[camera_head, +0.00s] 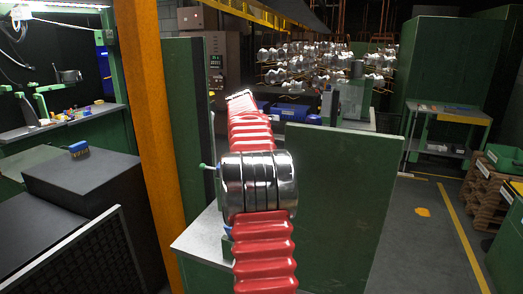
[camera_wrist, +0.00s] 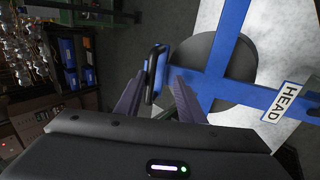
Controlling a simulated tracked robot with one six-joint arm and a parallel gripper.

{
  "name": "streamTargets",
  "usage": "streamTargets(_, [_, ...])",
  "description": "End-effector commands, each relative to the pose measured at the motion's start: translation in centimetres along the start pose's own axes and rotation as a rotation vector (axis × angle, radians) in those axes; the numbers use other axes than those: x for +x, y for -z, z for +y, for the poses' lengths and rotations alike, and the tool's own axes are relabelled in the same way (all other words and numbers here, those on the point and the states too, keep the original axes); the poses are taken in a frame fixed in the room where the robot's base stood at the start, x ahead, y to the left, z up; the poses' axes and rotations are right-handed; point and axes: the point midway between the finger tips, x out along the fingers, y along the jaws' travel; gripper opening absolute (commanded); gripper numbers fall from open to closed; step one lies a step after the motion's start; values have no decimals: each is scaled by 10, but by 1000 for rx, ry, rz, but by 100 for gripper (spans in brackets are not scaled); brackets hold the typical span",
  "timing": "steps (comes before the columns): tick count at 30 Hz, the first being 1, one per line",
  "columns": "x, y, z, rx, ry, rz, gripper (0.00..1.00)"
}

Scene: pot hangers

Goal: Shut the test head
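In the wrist view the test head shows as a blue cross-shaped frame (camera_wrist: 222,50) with a white HEAD label (camera_wrist: 285,102), over a dark round disc (camera_wrist: 236,60) and a pale surface. A blue and black handle (camera_wrist: 157,68) stands out at its left side. My gripper (camera_wrist: 160,80) has its two dark purple fingers apart, one on each side of the handle as seen here. I cannot tell whether either finger touches it. In the head view my arm covers the gripper and most of the test head.
In the head view a tall green panel (camera_head: 345,205) stands right of my arm, by a grey bench top (camera_head: 203,240). An orange post (camera_head: 152,130) stands at the left. Shiny pots (camera_head: 310,62) hang behind. Open floor (camera_head: 425,245) lies at the right.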

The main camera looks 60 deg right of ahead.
Motion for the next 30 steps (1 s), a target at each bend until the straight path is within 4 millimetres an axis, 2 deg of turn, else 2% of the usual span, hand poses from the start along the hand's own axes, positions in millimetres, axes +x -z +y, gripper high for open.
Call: streamTargets(30, [-50,0,7,1,-1,0,30])
